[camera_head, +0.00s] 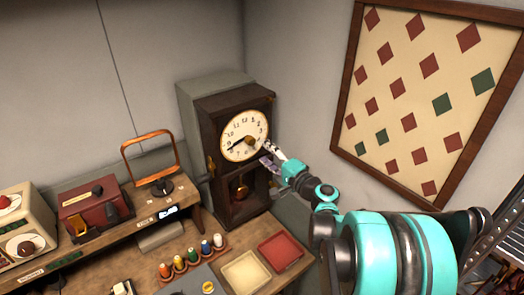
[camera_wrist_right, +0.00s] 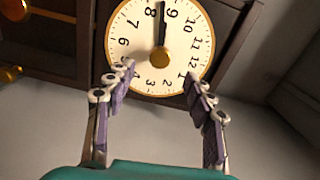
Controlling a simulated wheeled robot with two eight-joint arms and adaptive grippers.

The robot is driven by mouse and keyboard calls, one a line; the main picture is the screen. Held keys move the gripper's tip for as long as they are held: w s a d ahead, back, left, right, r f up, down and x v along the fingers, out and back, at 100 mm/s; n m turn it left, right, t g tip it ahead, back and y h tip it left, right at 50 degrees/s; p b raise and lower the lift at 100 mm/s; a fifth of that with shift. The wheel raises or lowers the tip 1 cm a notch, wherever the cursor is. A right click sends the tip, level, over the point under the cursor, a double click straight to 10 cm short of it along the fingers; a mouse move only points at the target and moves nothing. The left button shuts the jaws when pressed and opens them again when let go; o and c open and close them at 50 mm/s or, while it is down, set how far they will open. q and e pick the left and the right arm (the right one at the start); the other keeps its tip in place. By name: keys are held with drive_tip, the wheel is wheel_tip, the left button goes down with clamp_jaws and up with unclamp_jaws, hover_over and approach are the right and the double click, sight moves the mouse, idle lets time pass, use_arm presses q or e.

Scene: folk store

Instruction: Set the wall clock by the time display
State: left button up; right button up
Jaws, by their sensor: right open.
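The wall clock (camera_head: 231,105) is a dark wooden case with a cream dial (camera_head: 238,146) and a swinging-bob window below. A dark hand points to the lower left, near 8, in the head view. A brass knob (camera_wrist_right: 160,58) sits at the dial's centre in the right wrist view, where the dark hand points up between 8 and 9. My right gripper (camera_head: 268,154) is open and empty at the dial's right edge; its fingers (camera_wrist_right: 161,73) spread either side of the knob's line, apart from it. A small lit time display (camera_head: 169,212) stands on the shelf; its digits are too small to read.
A wooden shelf left of the clock holds an orange-framed stand (camera_head: 151,161) and a red box machine (camera_head: 93,208). A framed diamond-patterned board (camera_head: 352,75) hangs at right.

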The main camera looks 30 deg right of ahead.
sight(252, 142)
drive_tip(key=shift+s, duration=0.55)
drive_tip(key=shift+c, duration=0.3)
drive_tip(key=shift+w+a+m+p, duration=0.1)
drive_tip(key=shift+w+m+p, duration=1.1)
drive_tip(key=shift+m, duration=1.95)
drive_tip(key=shift+w+a+m+p, duration=0.1)
drive_tip(key=shift+w+m+p, duration=1.15)
drive_tip(key=shift+m, duration=1.95)
drive_tip(key=shift+w+m+p, duration=0.9)
drive_tip(key=shift+w+m, duration=0.55)
drive_tip(key=shift+m, duration=1.7)
drive_tip(key=shift+w, duration=0.1)
drive_tip(key=shift+b, duration=0.3)
